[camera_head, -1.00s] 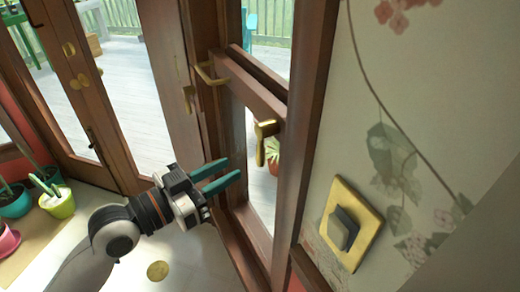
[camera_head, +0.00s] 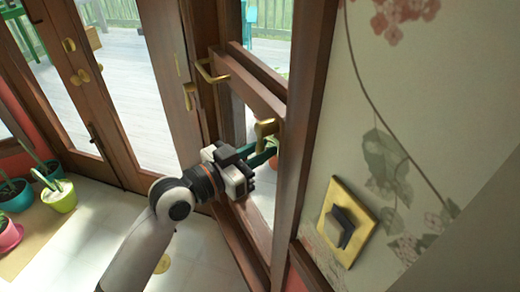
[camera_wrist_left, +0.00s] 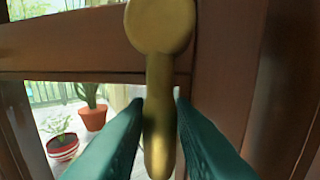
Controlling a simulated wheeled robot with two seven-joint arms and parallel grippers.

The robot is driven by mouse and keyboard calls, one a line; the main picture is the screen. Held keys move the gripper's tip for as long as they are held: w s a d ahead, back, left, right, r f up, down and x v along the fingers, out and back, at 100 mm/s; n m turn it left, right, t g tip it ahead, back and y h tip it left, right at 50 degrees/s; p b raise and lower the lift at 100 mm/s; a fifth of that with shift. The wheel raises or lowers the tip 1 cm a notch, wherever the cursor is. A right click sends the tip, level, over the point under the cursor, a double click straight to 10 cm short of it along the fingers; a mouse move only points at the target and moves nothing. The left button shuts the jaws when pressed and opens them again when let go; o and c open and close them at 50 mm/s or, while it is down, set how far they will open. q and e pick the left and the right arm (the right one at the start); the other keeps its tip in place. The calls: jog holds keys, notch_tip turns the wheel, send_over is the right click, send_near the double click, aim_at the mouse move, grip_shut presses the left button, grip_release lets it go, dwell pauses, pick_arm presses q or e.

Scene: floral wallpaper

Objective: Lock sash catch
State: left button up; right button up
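The sash catch is a brass lever (camera_head: 266,129) on the brown window sash. It hangs roughly straight down from a round brass head in the left wrist view (camera_wrist_left: 160,28). My left gripper (camera_head: 268,150) has reached the lever. Its two teal fingers (camera_wrist_left: 158,105) stand on either side of the lever's lower part, close to it, and look open around it. Whether they touch it is hard to tell. The gripper partly hides the lever's lower end in the head view. My right gripper is not in view.
A brass bar handle (camera_head: 210,73) is on the frame left of the sash. A brass plate with a dark switch (camera_head: 346,222) is on the floral wall at right. Potted plants (camera_head: 58,196) stand on the floor at far left.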

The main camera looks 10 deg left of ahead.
pick_arm(q)
grip_shut()
jog(key=m+b, duration=0.1)
jog(key=w+m+b, duration=0.1)
jog(key=shift+a+f+m, duration=0.1)
jog(key=shift+a+m, duration=0.2)
jog(key=shift+a, duration=0.05)
jog(key=shift+w+a+r+m+h+b, duration=0.2)
jog(key=shift+m+b, duration=0.25)
jog(key=shift+m, duration=0.3)
jog(key=shift+w+a+r+m+h+b, duration=0.25)
jog(key=shift+m+b, duration=0.2)
jog(key=shift+m, duration=0.35)
jog(key=shift+w+a+r+m+h+b, duration=0.15)
jog(key=shift+w+m+b, duration=0.25)
jog(key=shift+m, duration=0.35)
jog(key=shift+s+d, duration=0.1)
jog(key=shift+o, duration=2.3)
grip_release()
